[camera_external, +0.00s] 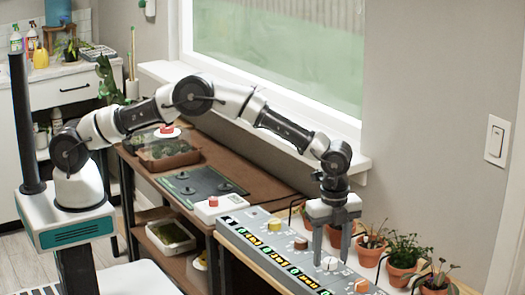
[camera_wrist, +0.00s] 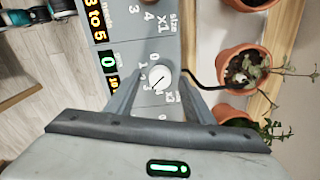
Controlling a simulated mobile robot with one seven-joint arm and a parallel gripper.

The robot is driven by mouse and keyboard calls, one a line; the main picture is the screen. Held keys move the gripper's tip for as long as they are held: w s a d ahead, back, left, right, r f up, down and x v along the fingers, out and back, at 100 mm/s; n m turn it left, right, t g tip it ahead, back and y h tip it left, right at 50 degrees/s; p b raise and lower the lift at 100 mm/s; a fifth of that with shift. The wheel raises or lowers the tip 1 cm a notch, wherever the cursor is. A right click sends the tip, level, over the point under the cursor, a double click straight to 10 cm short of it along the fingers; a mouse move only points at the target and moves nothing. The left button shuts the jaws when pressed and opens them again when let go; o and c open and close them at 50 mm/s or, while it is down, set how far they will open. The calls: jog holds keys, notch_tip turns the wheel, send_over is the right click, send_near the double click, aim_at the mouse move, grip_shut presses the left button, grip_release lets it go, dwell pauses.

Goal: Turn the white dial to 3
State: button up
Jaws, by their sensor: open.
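The white dial (camera_wrist: 160,78) is a small round knob with a dark pointer line, set in the grey panel (camera_external: 268,250). It also shows in the external view (camera_external: 329,264). Small numbers are printed around it; which one the pointer meets is too small to tell surely. My gripper (camera_external: 331,259) points down over the panel, open. In the wrist view its two fingers (camera_wrist: 159,85) stand on either side of the dial, with gaps visible; contact cannot be told.
The panel also carries a yellow knob (camera_external: 274,225), a brown knob (camera_external: 300,243) and an orange knob (camera_external: 361,285). Potted plants (camera_external: 403,264) stand close behind the panel, right of my gripper. A black curved tube (camera_wrist: 200,80) reaches near the dial. A window ledge runs behind.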

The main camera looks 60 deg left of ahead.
aim_at(330, 260)
notch_tip(330, 260, up, 17)
jog(key=p, duration=0.2)
dwell(0.6)
jog(key=s+a+r+n+t+p, duration=0.3)
jog(key=a+r+n+p, duration=0.45)
jog(key=a+r, duration=1.55)
jog(key=s+a+r+n+t+p, duration=0.1)
jog(key=s+a+r+n+p, duration=0.35)
jog(key=s+a, duration=0.6)
jog(key=s+a+f+n+t, duration=0.1)
jog(key=s+a+f+n, duration=0.1)
jog(key=s+a+n, duration=0.7)
jog(key=shift+s+a+t, duration=0.3)
jog(key=shift+s+a, duration=0.35)
jog(key=shift+s, duration=0.3)
